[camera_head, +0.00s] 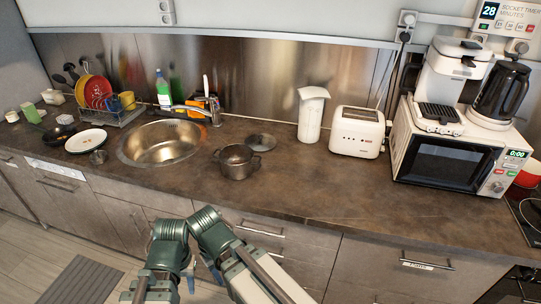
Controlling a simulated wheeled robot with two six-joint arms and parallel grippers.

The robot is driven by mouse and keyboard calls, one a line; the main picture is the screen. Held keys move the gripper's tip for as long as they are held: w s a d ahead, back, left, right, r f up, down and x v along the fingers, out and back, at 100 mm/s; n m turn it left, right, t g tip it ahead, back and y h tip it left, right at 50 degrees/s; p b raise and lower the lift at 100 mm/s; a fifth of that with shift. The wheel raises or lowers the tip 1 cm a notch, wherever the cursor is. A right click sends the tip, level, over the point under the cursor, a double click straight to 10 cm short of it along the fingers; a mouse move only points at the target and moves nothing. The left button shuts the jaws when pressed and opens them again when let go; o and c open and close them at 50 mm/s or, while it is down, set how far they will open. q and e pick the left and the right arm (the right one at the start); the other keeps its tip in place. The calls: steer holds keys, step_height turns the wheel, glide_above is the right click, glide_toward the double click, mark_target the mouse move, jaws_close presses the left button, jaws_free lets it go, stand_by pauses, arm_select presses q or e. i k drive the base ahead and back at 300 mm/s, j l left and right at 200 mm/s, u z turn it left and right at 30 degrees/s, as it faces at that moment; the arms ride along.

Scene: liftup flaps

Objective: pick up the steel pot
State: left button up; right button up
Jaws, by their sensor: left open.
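The steel pot (237,162) stands upright on the brown countertop, just right of the sink. It is open on top and has small side handles. A round lid (261,142) lies on the counter behind it to the right. My left gripper (203,276) is low in the view, in front of the cabinets and below the counter edge, apart from the pot. It is open, and my own arm links partly hide it. I cannot make out my right gripper.
The round sink (163,143) with its faucet is left of the pot. A white canister (311,115), toaster (357,132) and microwave (445,160) with a coffee machine stand to the right. The front counter right of the pot is clear. A plate (86,140) lies left.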

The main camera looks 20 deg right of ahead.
mark_target(237, 161)
steer(key=i+j+z, duration=0.45)
steer(key=j+z, duration=0.2)
steer(key=i+j+z, duration=0.15)
steer(key=j+z, duration=0.15)
steer(key=i+j+z, duration=0.1)
steer(key=j+z, duration=0.2)
steer(key=j, duration=0.15)
